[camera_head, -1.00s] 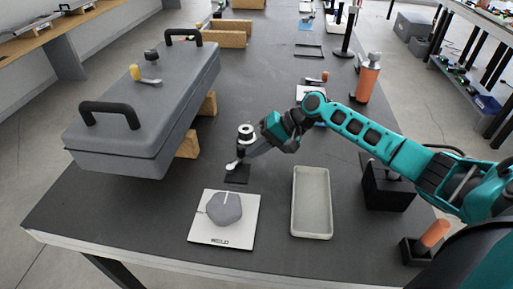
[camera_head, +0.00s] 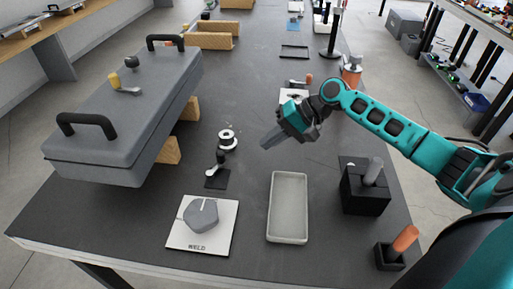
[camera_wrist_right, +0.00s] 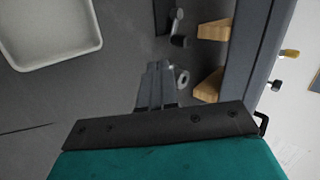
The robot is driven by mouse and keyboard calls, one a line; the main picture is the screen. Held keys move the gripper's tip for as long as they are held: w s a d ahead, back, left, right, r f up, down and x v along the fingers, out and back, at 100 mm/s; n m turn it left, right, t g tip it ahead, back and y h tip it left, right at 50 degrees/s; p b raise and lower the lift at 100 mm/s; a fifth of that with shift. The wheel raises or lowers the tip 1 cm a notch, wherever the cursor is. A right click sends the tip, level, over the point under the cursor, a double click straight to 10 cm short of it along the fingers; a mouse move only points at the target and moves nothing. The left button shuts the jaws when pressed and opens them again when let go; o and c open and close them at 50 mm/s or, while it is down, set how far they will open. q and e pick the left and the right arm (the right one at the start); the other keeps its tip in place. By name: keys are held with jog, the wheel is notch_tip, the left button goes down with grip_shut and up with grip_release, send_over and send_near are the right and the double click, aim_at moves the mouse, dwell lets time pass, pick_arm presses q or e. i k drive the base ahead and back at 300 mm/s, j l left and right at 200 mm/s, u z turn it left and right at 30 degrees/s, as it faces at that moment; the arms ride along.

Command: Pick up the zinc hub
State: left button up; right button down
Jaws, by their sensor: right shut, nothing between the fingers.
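The zinc hub appears to be the small pale spool-like piece with a dark hole (camera_head: 228,139) standing on the dark table, right of the big grey case. It also shows in the right wrist view as a light ring (camera_wrist_right: 182,79) just right of the fingertips. My right gripper (camera_head: 266,143) is shut and empty, right of the hub and apart from it in the head view. Its closed fingers show in the right wrist view (camera_wrist_right: 157,68). My left gripper is not in view.
A small lever piece on a black square (camera_head: 216,177) stands just in front of the hub. A grey part (camera_head: 201,215) rests on a white WELD plate (camera_head: 216,246). An empty pale tray (camera_head: 289,237) lies front right. The grey case (camera_head: 125,125) rests on wooden blocks (camera_head: 170,150).

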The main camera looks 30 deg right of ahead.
aim_at(227, 142)
jog(key=k+j, duration=0.8)
